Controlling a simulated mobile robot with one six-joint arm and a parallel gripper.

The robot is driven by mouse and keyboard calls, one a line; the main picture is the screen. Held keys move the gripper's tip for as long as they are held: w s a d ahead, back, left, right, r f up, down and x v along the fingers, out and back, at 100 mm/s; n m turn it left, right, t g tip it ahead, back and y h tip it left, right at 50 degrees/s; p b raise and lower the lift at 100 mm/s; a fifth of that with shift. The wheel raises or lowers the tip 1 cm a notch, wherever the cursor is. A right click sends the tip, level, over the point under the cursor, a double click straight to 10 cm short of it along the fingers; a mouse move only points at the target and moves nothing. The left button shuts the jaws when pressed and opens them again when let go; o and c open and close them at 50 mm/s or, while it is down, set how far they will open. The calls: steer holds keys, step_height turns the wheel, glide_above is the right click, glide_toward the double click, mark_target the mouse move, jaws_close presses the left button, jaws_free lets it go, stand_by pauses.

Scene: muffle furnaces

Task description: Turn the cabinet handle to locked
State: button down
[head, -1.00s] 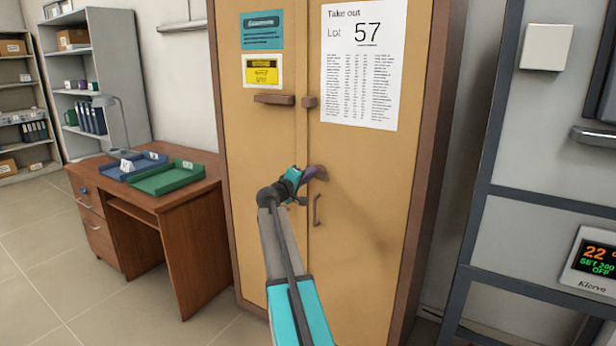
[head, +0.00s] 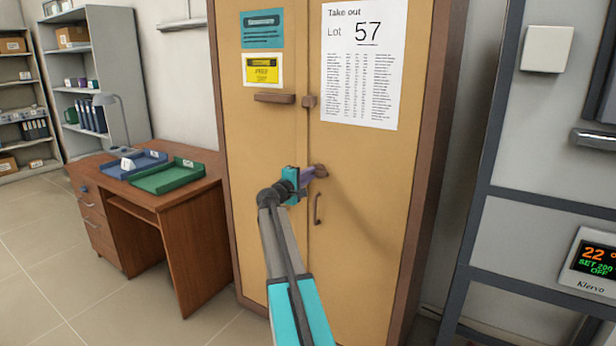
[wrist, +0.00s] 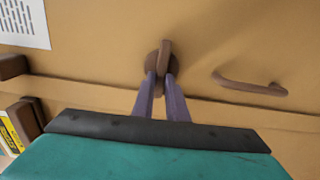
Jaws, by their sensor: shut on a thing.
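The cabinet (head: 262,200) is tan with a brown frame and two shut doors. Its brown turn handle (head: 320,171) sits on the right door, just right of the seam. In the wrist view the turn handle (wrist: 164,58) shows as a narrow grip on a round base, lying across the direction of the seam. My gripper (head: 311,172) reaches it from the left with purple fingers. In the wrist view my gripper (wrist: 161,80) is shut on the near end of the handle. The fingertips hide part of the grip and base.
A brown bar (head: 274,98) and a small block (head: 309,102) sit higher on the doors. A fixed pull (head: 317,209) is just below the handle. A desk (head: 170,225) with trays stands left. A grey metal frame (head: 475,220) stands right.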

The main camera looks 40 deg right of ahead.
steer(key=c, duration=1.8)
jaws_free()
steer(key=shift+s+d, duration=0.2)
steer(key=shift+c, duration=0.2)
steer(key=shift+o, duration=0.4)
steer(key=shift+a, duration=0.1)
steer(key=shift+w, duration=0.1)
steer(key=shift+a, duration=0.1)
steer(key=b+v, duration=0.1)
steer(key=v, duration=1.2)
steer(key=shift+a, duration=0.3)
